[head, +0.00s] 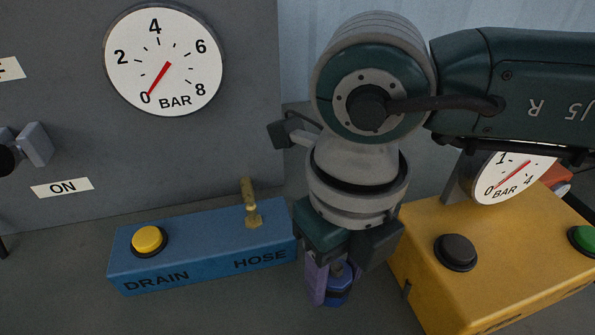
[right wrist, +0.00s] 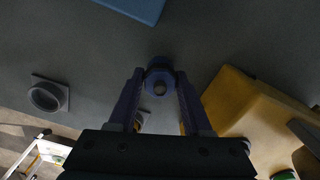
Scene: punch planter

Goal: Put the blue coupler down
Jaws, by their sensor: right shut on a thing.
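The blue coupler (head: 338,292) hangs low between the fingers of my right gripper (head: 332,280), just right of the blue DRAIN/HOSE block (head: 200,245). In the right wrist view my right gripper (right wrist: 160,85) is shut on the coupler (right wrist: 160,72), which shows its round end with a central hole. The gripper points down toward the grey bench top. I cannot tell whether the coupler touches the bench. My left gripper is in neither view.
A brass hose fitting (head: 250,205) and a yellow button (head: 149,240) sit on the blue block. A yellow box (head: 500,265) with black and green buttons stands close at right. A grey round holder (right wrist: 48,96) lies left in the wrist view. A grey panel with a gauge (head: 163,60) stands behind.

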